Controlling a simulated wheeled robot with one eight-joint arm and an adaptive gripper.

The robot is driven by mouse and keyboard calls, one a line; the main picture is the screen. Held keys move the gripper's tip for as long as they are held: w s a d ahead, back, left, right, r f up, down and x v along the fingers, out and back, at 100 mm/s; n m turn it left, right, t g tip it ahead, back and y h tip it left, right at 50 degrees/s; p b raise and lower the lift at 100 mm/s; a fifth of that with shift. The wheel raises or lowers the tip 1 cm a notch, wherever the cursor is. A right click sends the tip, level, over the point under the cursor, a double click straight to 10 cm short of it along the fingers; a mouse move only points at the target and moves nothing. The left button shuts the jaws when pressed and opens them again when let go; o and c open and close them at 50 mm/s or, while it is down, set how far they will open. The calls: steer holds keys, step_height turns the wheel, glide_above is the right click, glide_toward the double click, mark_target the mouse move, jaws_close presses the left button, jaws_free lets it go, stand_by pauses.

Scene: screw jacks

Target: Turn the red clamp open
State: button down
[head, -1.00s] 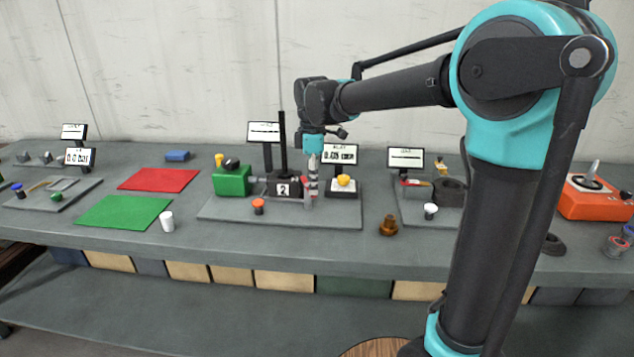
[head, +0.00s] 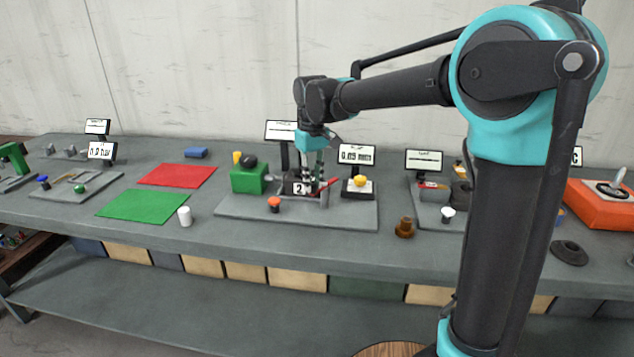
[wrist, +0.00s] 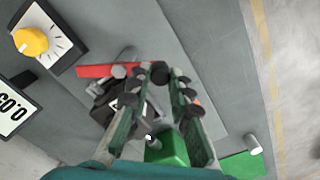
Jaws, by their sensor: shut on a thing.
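The red clamp (head: 328,184) shows as a red lever at the right side of the dark block marked 2 (head: 298,188), and it slants out to the right. In the wrist view the red lever (wrist: 93,71) lies left of the fingers, with a grey round part by its inner end. My gripper (head: 315,178) points down over the block. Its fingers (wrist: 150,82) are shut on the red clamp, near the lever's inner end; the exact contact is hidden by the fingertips.
A green box (head: 248,180) stands left of the block on the same grey plate, and an orange-topped knob (head: 274,204) is in front. A yellow dial (head: 360,181) and a display (head: 356,156) stand to the right. A brown part (head: 404,227) lies on the bench.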

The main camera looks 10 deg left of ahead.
steer(key=shift+w+a+m, duration=0.25)
steer(key=shift+a+m, duration=0.05)
steer(key=shift+m, duration=0.4)
steer(key=shift+w+a+m, duration=0.2)
steer(key=shift+a+m, duration=0.05)
steer(key=shift+m, duration=0.45)
steer(key=c, duration=1.4)
jaws_free()
steer(key=shift+o, duration=0.2)
step_height(320, 180, up, 12)
